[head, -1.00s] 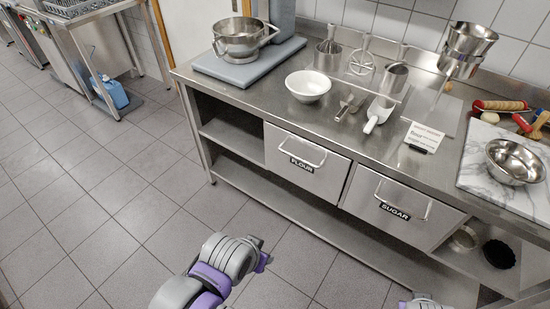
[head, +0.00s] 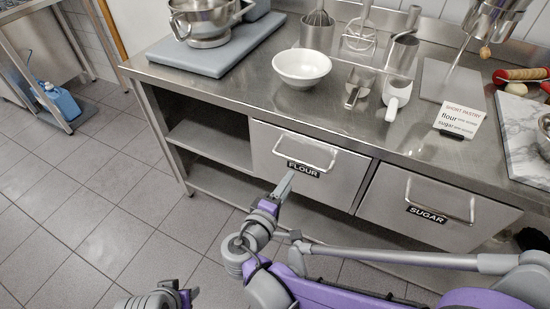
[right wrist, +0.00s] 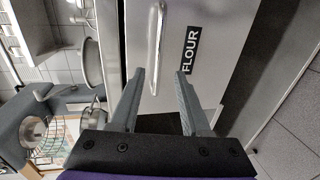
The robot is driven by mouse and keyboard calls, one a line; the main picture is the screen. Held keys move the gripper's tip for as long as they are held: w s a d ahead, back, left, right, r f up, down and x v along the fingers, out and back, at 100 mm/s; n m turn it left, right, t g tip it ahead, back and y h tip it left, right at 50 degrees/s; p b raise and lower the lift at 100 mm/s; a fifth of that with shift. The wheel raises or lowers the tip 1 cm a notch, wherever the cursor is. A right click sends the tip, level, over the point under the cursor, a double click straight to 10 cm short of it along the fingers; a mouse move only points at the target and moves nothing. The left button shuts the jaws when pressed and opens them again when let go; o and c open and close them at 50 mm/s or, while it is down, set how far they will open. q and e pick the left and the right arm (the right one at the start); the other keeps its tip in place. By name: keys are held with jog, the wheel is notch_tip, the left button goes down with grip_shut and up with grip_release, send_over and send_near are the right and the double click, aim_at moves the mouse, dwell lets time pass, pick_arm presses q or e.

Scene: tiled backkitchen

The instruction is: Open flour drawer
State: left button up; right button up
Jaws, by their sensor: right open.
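The flour drawer (head: 340,177) is a shut steel front under the counter, with a bar handle (head: 304,154) and a black FLOUR label (head: 303,169). My right gripper (head: 288,184) is in front of it, just below the handle, by the label's left end. In the right wrist view my right gripper (right wrist: 160,78) is open and empty. There the handle (right wrist: 155,45) runs upright in the picture, ahead of the gap between the fingertips, and the label (right wrist: 191,49) is to its right. Part of my left arm's end shows at the bottom edge; its jaws cannot be made out.
An open shelf (head: 205,141) is to the left. The counter above holds a white bowl (head: 302,68), scoops, a recipe card (head: 460,119) and a mixer bowl (head: 205,20).

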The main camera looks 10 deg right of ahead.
aim_at(301, 164)
jog(key=b+x, duration=0.1)
jog(key=x, duration=0.9)
jog(key=shift+w+d+b, duration=0.2)
jog(key=shift+w+b, duration=0.05)
jog(key=shift+b, duration=0.15)
grip_shut()
dwell(1.0)
